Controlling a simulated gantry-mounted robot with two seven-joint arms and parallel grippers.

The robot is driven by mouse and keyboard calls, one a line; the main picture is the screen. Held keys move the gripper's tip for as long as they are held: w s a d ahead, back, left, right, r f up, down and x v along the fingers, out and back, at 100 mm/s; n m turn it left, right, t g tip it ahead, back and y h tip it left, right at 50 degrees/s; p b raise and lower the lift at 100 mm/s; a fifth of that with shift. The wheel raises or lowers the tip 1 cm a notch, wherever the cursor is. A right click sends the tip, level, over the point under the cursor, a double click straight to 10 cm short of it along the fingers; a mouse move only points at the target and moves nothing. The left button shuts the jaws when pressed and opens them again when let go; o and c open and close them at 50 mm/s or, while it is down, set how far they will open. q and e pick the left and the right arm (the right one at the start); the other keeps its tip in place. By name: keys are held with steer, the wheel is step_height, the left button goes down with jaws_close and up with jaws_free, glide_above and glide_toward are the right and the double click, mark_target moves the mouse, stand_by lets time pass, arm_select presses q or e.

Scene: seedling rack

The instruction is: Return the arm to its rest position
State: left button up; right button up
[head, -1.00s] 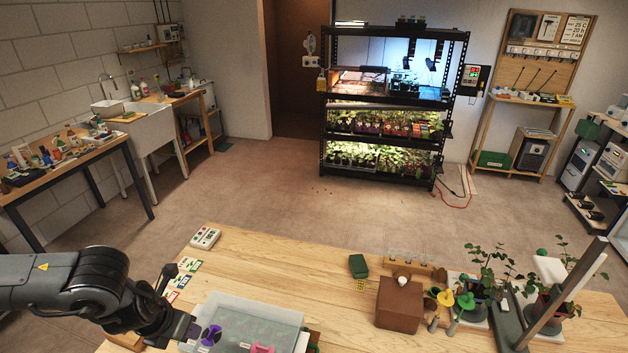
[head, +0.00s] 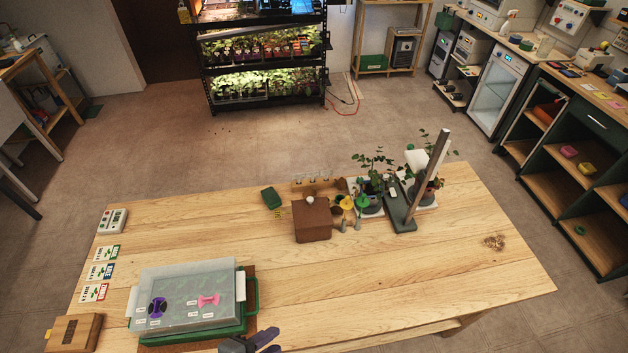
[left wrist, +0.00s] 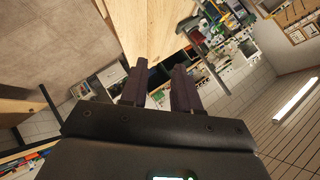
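My left gripper (head: 268,343) shows only in part at the bottom edge of the head view, just right of the lidded tray. In the left wrist view its two dark fingers (left wrist: 160,88) stand apart with a clear gap and nothing between them. Most of the left arm is out of the head view. My right gripper is not in view.
A green tray with a translucent lid (head: 196,278) sits at the table's front left, a purple and a pink piece on it. A brown box (head: 312,220), potted plants and a grey post (head: 430,180) stand farther back. The table's right (head: 480,275) is mostly clear.

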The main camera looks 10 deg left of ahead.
arm_select(q)
steer(key=s+a+f+n+g+y, duration=0.1)
steer(key=s+a+n+g+y, duration=0.1)
steer(key=a+n, duration=0.3)
steer(key=s+a+f+n+g+y+p, duration=0.1)
steer(key=s+a+f+n+g+y, duration=0.1)
steer(key=n, duration=0.9)
steer(key=s+a+g+y, duration=0.1)
steer(key=a+y, duration=0.1)
steer(key=a, duration=0.1)
steer(key=shift+s+f, duration=0.2)
steer(key=shift+s, duration=0.2)
stand_by(0.6)
